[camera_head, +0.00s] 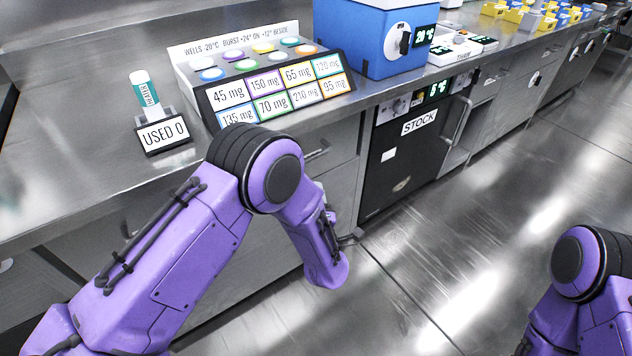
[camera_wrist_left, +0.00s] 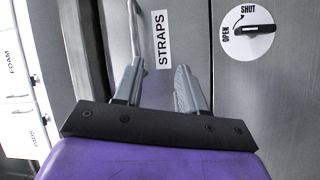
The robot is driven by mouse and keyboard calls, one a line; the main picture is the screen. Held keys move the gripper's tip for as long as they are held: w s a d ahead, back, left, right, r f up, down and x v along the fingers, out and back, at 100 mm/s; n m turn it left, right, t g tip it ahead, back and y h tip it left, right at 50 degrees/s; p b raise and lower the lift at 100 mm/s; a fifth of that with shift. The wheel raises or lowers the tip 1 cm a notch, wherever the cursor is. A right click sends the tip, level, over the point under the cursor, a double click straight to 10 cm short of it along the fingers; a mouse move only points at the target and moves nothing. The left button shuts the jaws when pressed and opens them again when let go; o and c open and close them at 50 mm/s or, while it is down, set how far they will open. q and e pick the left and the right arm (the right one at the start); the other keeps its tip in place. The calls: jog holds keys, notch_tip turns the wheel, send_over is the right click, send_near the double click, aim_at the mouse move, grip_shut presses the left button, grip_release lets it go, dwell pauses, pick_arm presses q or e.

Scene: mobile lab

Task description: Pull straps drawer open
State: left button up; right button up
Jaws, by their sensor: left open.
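The straps drawer front (camera_wrist_left: 184,22) is a grey metal panel with a white STRAPS label (camera_wrist_left: 161,39) in the left wrist view. It looks level with the panel beside it. Its bar handle (camera_wrist_left: 134,24) is left of the label. My left gripper (camera_wrist_left: 158,70) is open and points at this front. Its left fingertip appears close to the handle's near end; I cannot tell if they touch. Nothing shows between the fingers. In the head view my left arm hangs before the counter, and its fingers are largely hidden. My right gripper is out of view.
A SHUT/OPEN dial (camera_wrist_left: 248,31) is on the panel to the right. Drawers labelled FOAM (camera_wrist_left: 11,62) are at the left. The counter holds a USED tray (camera_head: 165,137), a dose rack (camera_head: 275,92) and a blue box (camera_head: 365,40). Floor (camera_head: 450,240) is clear.

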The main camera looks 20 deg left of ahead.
aim_at(315, 155)
pick_arm(q)
jog(key=w+a+r+n, duration=0.1)
jog(key=w, duration=0.2)
jog(key=w+a+r+n+y, duration=0.1)
jog(key=w+r, duration=0.1)
jog(key=w, duration=0.2)
jog(key=w+a+r+n+y+b, duration=0.1)
jog(key=w, duration=0.2)
jog(key=shift+w+a+r+n+t, duration=0.2)
jog(key=shift+n+t, duration=0.1)
jog(key=shift+t, duration=0.1)
grip_shut()
jog(key=shift+d, duration=0.15)
